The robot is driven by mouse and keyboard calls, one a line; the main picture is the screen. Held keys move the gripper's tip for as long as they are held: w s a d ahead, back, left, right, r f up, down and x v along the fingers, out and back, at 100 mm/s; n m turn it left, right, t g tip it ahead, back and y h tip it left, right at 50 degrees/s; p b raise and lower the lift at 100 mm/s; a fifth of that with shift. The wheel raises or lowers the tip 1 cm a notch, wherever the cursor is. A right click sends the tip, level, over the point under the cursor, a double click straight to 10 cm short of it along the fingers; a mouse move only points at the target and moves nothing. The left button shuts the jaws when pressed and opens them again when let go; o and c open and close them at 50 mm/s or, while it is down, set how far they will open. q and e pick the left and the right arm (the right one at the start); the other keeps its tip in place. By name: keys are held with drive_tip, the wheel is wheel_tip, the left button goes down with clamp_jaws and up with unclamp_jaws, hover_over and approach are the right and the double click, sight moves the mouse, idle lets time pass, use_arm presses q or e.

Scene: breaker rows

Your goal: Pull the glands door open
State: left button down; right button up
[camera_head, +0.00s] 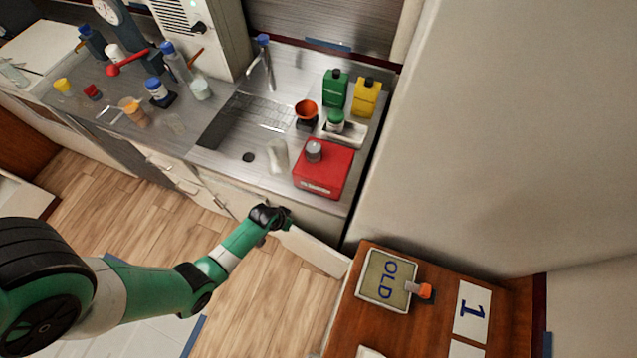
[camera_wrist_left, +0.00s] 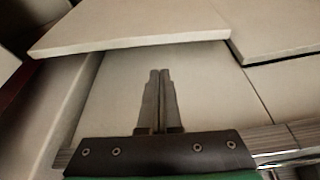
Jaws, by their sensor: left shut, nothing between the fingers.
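My left gripper (camera_head: 281,217) is at the cabinet front below the sink counter; its fingers show shut and empty in the left wrist view (camera_wrist_left: 160,78). A pale door panel (camera_head: 313,250) stands out from the cabinet front, swung partly open, just right of and below the gripper. In the left wrist view a pale panel (camera_wrist_left: 130,32) with a visible edge lies beyond the fingertips. I cannot tell whether the fingers touch it. No label reading glands is legible, so I cannot confirm which door it is. My right gripper is not in view.
The steel counter (camera_head: 232,178) holds a red box (camera_head: 323,168), green (camera_head: 335,90) and yellow (camera_head: 366,98) bottles and other labware. Wood floor (camera_head: 262,300) is clear beside the arm.

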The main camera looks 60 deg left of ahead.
use_arm(q)
drive_tip(key=f+b, duration=0.3)
drive_tip(key=a+f+b, duration=0.1)
drive_tip(key=f+b, duration=0.1)
drive_tip(key=shift+f, duration=0.1)
drive_tip(key=b+x, duration=0.1)
drive_tip(key=x, duration=0.2)
drive_tip(key=b+x, duration=0.1)
drive_tip(key=x, duration=0.1)
drive_tip(key=shift+w+b, duration=0.25)
drive_tip(key=shift+b, duration=0.05)
